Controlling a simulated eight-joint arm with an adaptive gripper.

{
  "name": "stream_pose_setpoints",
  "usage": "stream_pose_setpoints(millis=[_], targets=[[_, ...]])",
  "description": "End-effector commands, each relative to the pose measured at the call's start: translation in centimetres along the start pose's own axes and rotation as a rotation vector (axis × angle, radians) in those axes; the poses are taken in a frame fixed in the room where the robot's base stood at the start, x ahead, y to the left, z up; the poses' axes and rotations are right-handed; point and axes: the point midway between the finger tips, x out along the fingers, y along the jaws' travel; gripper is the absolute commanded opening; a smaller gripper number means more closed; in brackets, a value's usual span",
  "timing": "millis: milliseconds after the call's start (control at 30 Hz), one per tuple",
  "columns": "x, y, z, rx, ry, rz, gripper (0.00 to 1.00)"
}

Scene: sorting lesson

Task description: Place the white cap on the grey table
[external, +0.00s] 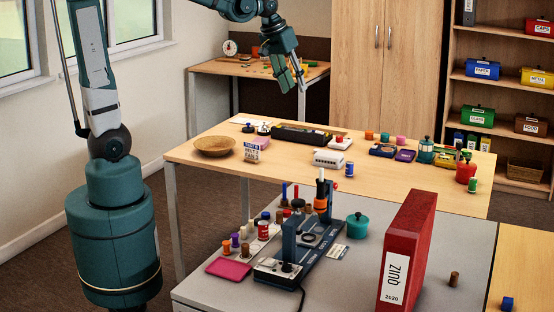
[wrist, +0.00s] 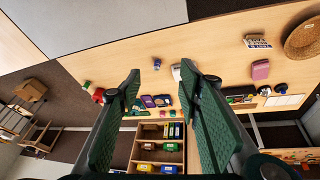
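The grey table (external: 350,275) is at the front of the external view. A pale grey surface at the top left of the wrist view (wrist: 95,18) appears to be the same table. A small pale cap-like piece (external: 243,232) stands among coloured pieces on its left part; I cannot tell surely whether it is the white cap. Another white piece (external: 321,174) tops an upright post there. My gripper (external: 294,88) is high above the back of the wooden table, far from the grey table. In the wrist view its fingers (wrist: 160,74) are apart with nothing between them.
The wooden table (external: 200,155) holds a bowl (external: 214,146), a white box (external: 328,159), a black tray (external: 300,135) and several small coloured items. A tall red binder (external: 408,245) stands on the grey table beside a teal pot (external: 358,226). A pink pad (external: 228,269) lies front left.

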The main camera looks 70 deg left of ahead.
Motion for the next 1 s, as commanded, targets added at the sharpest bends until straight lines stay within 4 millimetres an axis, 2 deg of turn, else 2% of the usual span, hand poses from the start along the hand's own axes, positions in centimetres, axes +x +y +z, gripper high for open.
stream_pose_setpoints(millis=[33, 400, 767, 1000], targets=[[0.6, -0.2, -1.1, -0.016, -0.007, -0.005, 0.35], [4.8, -2.0, -7.2, -0.136, -0.058, -0.041, 0.35], [10.0, -4.6, -12.5, -0.254, -0.106, -0.077, 0.35], [13.9, -6.7, -15.6, -0.331, -0.138, -0.101, 0.35]])
